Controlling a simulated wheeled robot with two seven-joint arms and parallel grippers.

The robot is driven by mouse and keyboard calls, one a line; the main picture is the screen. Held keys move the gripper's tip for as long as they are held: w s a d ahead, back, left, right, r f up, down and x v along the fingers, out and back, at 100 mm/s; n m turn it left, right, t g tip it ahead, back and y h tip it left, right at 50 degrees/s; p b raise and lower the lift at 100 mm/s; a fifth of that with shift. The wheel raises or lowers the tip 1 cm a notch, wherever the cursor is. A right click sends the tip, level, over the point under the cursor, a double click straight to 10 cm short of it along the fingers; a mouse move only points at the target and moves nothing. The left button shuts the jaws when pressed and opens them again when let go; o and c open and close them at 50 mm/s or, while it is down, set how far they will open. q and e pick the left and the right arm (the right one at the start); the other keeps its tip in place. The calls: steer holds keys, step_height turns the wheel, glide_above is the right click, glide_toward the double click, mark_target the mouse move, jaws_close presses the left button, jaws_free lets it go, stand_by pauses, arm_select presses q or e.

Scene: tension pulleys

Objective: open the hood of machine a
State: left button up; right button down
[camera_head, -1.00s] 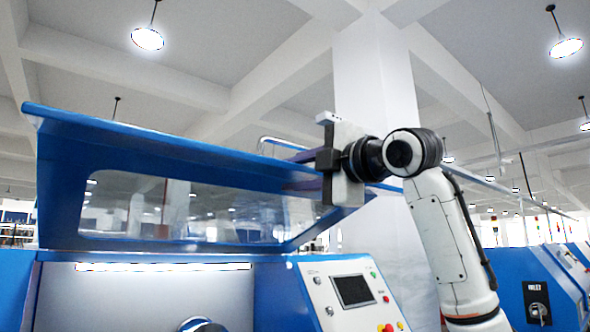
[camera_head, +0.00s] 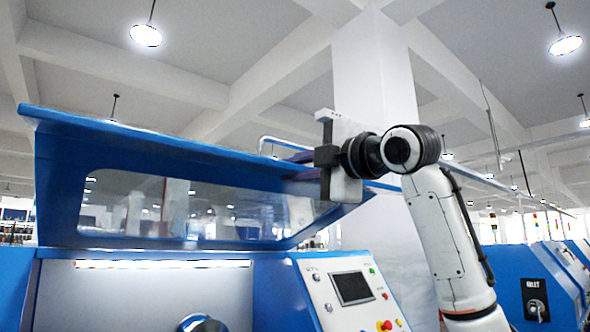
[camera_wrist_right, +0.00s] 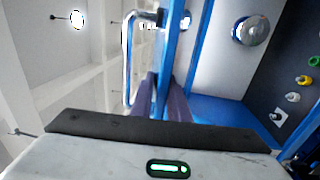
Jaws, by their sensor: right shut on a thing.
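Machine a is the blue machine (camera_head: 270,285) in front of me. Its blue hood (camera_head: 150,150), with a clear window, is raised and tilted above the body. My right gripper (camera_head: 300,160) is at the upper right part of the hood, its arm reaching in from the right. In the right wrist view, its dark purple fingers (camera_wrist_right: 162,98) are shut on the hood's thin blue edge (camera_wrist_right: 172,50). A tubular handle (camera_wrist_right: 130,60) runs beside the fingers; it also shows in the head view (camera_head: 268,140). My left gripper is out of view.
A control panel (camera_head: 350,290) with a screen and coloured buttons is below the gripper. More blue machines (camera_head: 540,285) stand at the right. A white pillar (camera_head: 375,90) rises behind my right arm. Open space lies above the hood.

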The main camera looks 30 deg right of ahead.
steer(key=shift+w+a+f, duration=0.1)
steer(key=shift+w+f, duration=0.1)
steer(key=shift+f, duration=0.2)
stand_by(0.4)
steer(key=c, duration=1.8)
jaws_free()
steer(key=shift+r, duration=0.1)
steer(key=shift+s+d+r+b, duration=0.15)
steer(key=shift+s+b, duration=0.3)
steer(key=shift+s, duration=1.65)
glide_toward(304, 168)
steer(key=shift+w+r+b, duration=0.4)
steer(key=shift+w+r, duration=0.2)
